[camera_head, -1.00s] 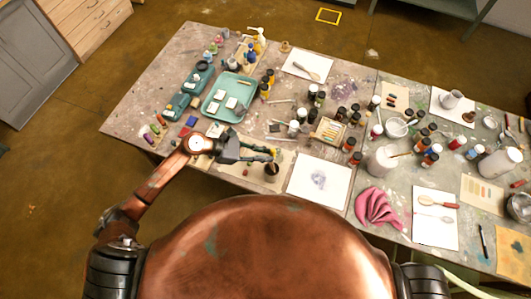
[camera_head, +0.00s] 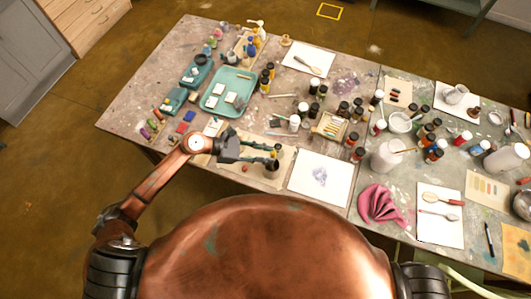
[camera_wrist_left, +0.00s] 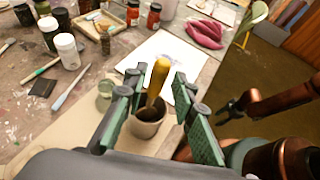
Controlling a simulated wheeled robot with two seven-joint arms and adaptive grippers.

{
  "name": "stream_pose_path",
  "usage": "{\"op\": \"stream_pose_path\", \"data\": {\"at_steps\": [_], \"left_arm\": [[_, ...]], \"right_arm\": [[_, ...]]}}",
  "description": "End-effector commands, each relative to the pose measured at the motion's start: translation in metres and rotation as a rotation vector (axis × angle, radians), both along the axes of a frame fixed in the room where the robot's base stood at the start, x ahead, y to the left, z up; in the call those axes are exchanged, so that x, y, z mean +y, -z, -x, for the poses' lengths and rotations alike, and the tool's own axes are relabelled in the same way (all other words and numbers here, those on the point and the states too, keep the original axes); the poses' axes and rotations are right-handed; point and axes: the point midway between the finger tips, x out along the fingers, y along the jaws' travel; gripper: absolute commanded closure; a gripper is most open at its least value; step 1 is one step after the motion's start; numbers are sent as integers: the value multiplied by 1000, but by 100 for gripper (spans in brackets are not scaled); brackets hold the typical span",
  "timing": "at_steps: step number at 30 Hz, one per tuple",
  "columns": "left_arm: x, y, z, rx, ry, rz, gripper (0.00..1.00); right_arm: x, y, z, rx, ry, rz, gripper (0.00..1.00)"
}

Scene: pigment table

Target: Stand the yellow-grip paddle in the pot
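The yellow-grip paddle stands in the small pot, its yellow grip (camera_wrist_left: 158,80) up and leaning slightly; its lower end is hidden inside. The pot (camera_wrist_left: 148,122) stands on the beige sheet near the table's front edge. My left gripper (camera_wrist_left: 158,88) is open, its green-padded fingers on either side of the grip with a gap to each. In the head view my left gripper (camera_head: 274,155) reaches over the pot, which its fingers partly cover. A dark end on a copper arm, seemingly my right gripper (camera_wrist_left: 230,110), shows low at the right; its fingers are unclear.
A clear glass jar (camera_wrist_left: 104,92) stands close beside the left finger. White paper (camera_head: 319,178) lies right of the pot, with a pink cloth (camera_head: 379,205) beyond. Several paint bottles and a teal tray (camera_head: 222,107) stand farther back.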

Motion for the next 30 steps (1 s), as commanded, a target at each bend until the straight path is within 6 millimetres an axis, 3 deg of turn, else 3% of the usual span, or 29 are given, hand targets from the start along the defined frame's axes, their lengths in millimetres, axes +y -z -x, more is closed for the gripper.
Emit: {"op": "stream_pose_path", "data": {"at_steps": [3,14,30], "left_arm": [[0,0,0,0,0,0,66],[5,-2,0,0,-1,-1,66],[92,-45,12,0,-1,-3,66]], "right_arm": [[0,0,0,0,0,0,60],[-3,0,-1,0,-2,3,60],[-1,0,0,0,-1,1,60]]}}
